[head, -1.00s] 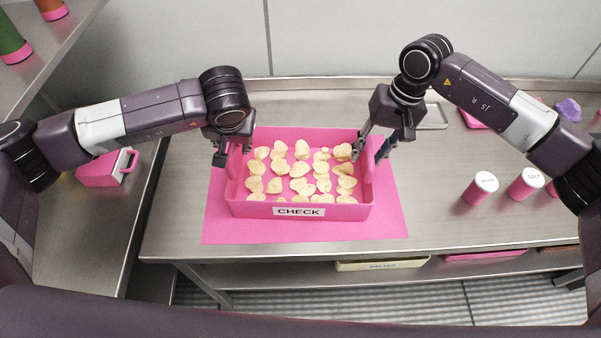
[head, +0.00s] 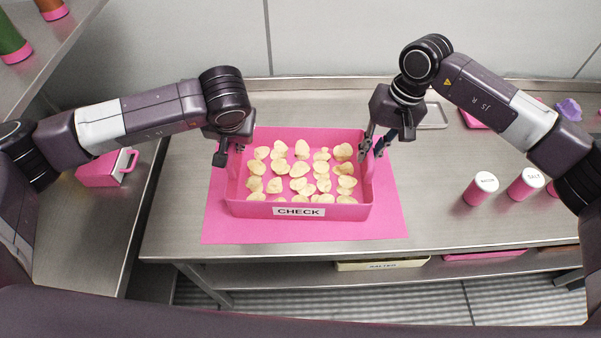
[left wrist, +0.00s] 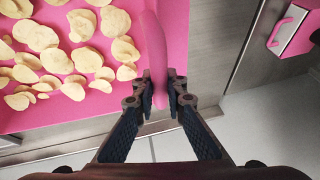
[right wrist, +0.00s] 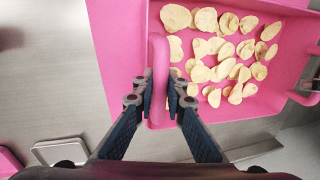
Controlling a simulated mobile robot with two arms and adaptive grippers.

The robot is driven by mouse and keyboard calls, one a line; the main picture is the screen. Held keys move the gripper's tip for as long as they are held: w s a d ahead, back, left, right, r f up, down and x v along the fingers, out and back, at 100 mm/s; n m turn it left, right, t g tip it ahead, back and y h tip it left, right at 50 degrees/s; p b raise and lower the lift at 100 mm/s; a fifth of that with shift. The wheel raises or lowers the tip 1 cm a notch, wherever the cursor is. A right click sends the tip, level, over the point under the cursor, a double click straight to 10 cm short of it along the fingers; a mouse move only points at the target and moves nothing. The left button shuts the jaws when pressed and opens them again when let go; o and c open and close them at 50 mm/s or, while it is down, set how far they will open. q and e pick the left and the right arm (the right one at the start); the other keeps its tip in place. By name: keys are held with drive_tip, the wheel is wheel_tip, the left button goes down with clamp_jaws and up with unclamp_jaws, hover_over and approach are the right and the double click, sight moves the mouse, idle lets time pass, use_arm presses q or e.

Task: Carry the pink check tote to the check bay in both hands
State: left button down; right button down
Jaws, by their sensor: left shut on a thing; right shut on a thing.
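The pink check tote (head: 240,208) holds several pale chips (head: 298,170) in rows and has a white CHECK label on its front wall. It appears to stand level on a pink mat (head: 390,215) on the steel table. My left gripper (head: 231,150) is shut on the tote's left handle, a pink bar (left wrist: 155,45) between the fingers in the left wrist view. My right gripper (head: 374,150) is shut on the right handle, which shows between the fingers in the right wrist view (right wrist: 158,60). I cannot tell which place is the check bay.
White-lidded shakers (head: 480,188) stand on the table to the right. A small metal tray (head: 436,117) lies behind my right gripper. A pink box with a handle (head: 103,170) sits on the left counter. A lower shelf holds a yellow SALTED container (head: 381,265).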

use_arm(q)
drive_tip(key=shift+w+r, duration=0.15)
drive_tip(key=shift+r, duration=0.1)
use_arm(e)
drive_tip(key=shift+w+r, duration=0.15)
drive_tip(key=shift+r, duration=0.1)
